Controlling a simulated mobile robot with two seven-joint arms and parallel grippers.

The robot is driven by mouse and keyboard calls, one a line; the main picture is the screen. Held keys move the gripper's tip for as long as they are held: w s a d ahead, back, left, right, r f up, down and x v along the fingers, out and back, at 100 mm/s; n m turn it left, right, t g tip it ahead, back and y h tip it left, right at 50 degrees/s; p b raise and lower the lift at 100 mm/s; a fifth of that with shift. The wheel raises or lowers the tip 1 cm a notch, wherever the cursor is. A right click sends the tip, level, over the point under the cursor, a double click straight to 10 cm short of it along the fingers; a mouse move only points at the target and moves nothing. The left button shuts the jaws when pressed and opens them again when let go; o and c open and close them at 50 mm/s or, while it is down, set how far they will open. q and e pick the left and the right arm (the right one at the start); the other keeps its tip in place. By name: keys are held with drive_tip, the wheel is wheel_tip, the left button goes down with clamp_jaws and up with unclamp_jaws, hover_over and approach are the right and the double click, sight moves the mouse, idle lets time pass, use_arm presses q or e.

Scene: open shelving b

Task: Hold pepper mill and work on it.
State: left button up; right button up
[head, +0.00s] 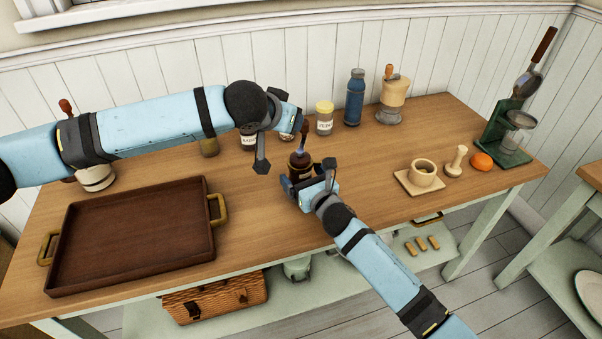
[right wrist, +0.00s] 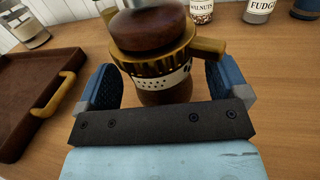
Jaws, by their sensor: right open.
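The pepper mill (head: 299,168) stands upright on the wooden table in the middle of the head view, partly hidden by my right gripper. In the right wrist view the mill (right wrist: 160,87) has a dark brown body, a brass toothed collar with a side arm and a pale dotted band; its top is cut off. My right gripper (head: 308,176) is open, with one blue-backed finger on each side of the mill and gaps showing. My left gripper (head: 282,146) is above and left of the mill, fingers spread, apparently holding nothing.
A brown tray (head: 130,240) with brass handles fills the table's left. Jars (head: 324,118), a blue bottle (head: 354,97) and a grinder (head: 391,98) line the back. A mortar (head: 422,173), pestle (head: 456,161) and orange (head: 481,161) are at right. The table right of the mill is clear.

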drive_tip(key=shift+w+a, duration=0.3)
drive_tip(key=shift+w, duration=0.2)
drive_tip(key=c, duration=1.4)
drive_tip(key=shift+o, duration=0.2)
